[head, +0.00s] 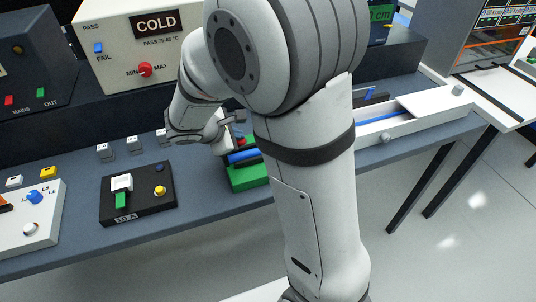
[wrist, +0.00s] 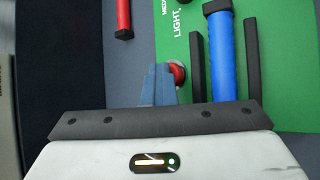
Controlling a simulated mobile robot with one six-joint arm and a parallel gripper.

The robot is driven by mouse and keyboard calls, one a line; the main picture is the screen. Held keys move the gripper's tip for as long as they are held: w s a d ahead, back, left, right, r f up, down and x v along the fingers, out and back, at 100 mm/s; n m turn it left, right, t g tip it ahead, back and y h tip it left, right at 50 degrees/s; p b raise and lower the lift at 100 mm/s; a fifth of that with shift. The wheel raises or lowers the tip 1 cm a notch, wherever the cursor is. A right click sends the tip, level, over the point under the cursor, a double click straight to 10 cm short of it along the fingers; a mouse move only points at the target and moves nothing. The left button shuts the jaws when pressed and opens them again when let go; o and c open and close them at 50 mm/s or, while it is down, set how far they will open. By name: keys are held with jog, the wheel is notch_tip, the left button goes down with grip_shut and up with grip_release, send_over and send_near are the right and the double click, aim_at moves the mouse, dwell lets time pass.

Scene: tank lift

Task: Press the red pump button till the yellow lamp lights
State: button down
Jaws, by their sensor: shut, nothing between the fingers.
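The red button (wrist: 178,73) is round, in a pale collar on a green panel (wrist: 178,35) in the wrist view. My gripper (wrist: 158,70) is shut and empty. Its blue-grey fingertips overlap the left part of the button in the picture; whether they touch it I cannot tell. In the head view my gripper (head: 229,137) is over the green unit (head: 248,177), partly hidden by my arm. No lit yellow lamp shows on the green panel. A small yellow round part (head: 160,191) sits on a black box.
A blue cylinder (wrist: 222,60) lies between two dark bars right of the button. A red cylinder (wrist: 124,18) is at upper left. The black box (head: 138,207) and a white switch box (head: 30,222) stand left on the bench. A white trough (head: 400,122) is right.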

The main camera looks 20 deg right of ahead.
aim_at(239, 142)
jog(key=shift+r, duration=0.1)
notch_tip(239, 142, up, 6)
jog(key=p, duration=0.4)
jog(key=shift+r+p, duration=0.15)
jog(key=shift+p, duration=0.25)
dwell(0.5)
jog(key=shift+s+d, duration=0.1)
jog(key=shift+d, duration=0.05)
jog(key=s+d+r+m+g+y, duration=0.1)
jog(key=s+r+m+y, duration=0.1)
jog(key=s+m, duration=0.6)
jog(key=s+d+r+m+g+y, duration=0.1)
jog(key=s+r+m+y, duration=0.2)
jog(key=s+m+y, duration=0.2)
jog(key=s+m, duration=0.3)
jog(key=s, duration=0.4)
jog(key=shift+s+g, duration=0.25)
jog(key=shift+g, duration=0.05)
